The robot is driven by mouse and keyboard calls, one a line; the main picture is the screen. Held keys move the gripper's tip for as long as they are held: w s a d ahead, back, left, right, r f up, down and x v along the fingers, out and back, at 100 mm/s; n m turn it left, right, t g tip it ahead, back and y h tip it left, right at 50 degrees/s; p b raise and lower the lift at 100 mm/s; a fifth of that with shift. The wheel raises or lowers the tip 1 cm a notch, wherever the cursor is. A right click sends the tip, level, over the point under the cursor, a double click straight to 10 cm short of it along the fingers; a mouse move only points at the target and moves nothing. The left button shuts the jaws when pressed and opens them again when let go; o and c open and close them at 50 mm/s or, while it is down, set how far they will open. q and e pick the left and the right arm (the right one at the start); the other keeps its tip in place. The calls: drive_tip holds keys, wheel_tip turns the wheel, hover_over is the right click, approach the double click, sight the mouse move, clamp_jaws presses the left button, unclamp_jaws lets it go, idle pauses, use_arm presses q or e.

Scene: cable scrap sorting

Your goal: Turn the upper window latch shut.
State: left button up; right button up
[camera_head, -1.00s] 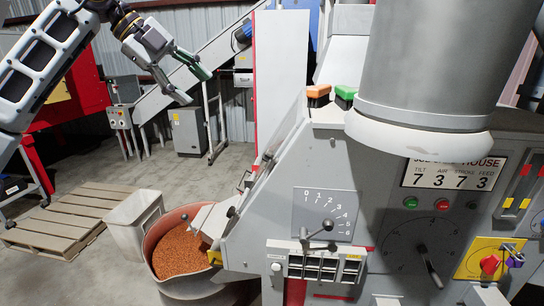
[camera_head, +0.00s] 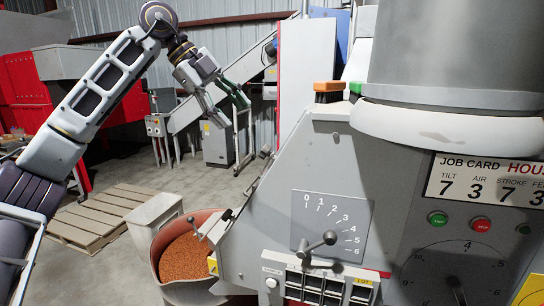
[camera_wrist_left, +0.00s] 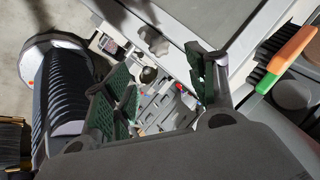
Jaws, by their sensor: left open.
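My left gripper (camera_head: 230,108) is raised left of the grey machine (camera_head: 290,170) in the head view. It is open and empty, its green-padded fingers pointing down and right. In the left wrist view the open fingers (camera_wrist_left: 167,88) frame part of a machine behind them, with a grey lobed knob (camera_wrist_left: 152,41) and a dark ball knob (camera_wrist_left: 148,74). I cannot tell whether either is the upper window latch. No window latch is clearly recognisable in the head view. My right gripper is not in view.
An orange-topped brush (camera_head: 328,86) stands on the machine; an orange-handled brush also shows in the left wrist view (camera_wrist_left: 290,50). A lever with a ball knob (camera_head: 329,238) projects by the scale. A bin of orange granules (camera_head: 186,262) and a pale bin (camera_head: 152,221) stand left of the machine.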

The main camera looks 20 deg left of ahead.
sight(263, 147)
use_arm(q)
drive_tip(key=x, duration=1.1)
drive_tip(key=shift+d+f, duration=0.2)
drive_tip(key=shift+f, duration=0.15)
drive_tip(key=shift+x, duration=0.85)
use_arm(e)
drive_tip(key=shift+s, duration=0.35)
use_arm(q)
drive_tip(key=c, duration=1)
drive_tip(key=shift+c, duration=0.2)
